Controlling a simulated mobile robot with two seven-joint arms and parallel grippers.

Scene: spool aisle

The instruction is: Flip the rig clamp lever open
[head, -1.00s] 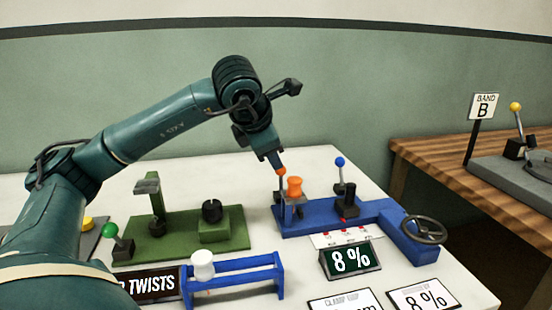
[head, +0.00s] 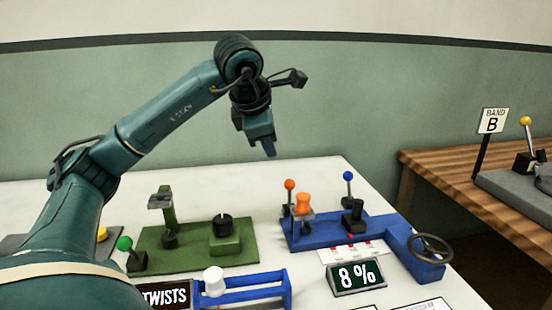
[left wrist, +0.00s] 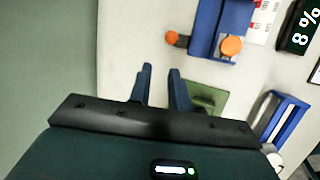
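The blue rig (head: 330,232) stands on the white table. It carries an upright lever with an orange ball (head: 289,184), an orange spool-like piece (head: 303,204) and an upright lever with a blue ball (head: 348,176). No readable label tells which lever is the clamp lever. My left gripper (head: 270,153) hangs above and left of the orange ball, apart from it. In the left wrist view its two fingers (left wrist: 161,72) stand apart with nothing between them. The orange ball (left wrist: 172,38) shows there beyond the fingertips. My right gripper is not seen.
The rig has a dark handwheel (head: 430,248) at its right end. An 8 % display (head: 356,277) stands in front. A green fixture (head: 195,245) with a black knob sits left, and a blue rack (head: 245,290) nearer. A wooden table (head: 430,172) with a BAND B sign is at right.

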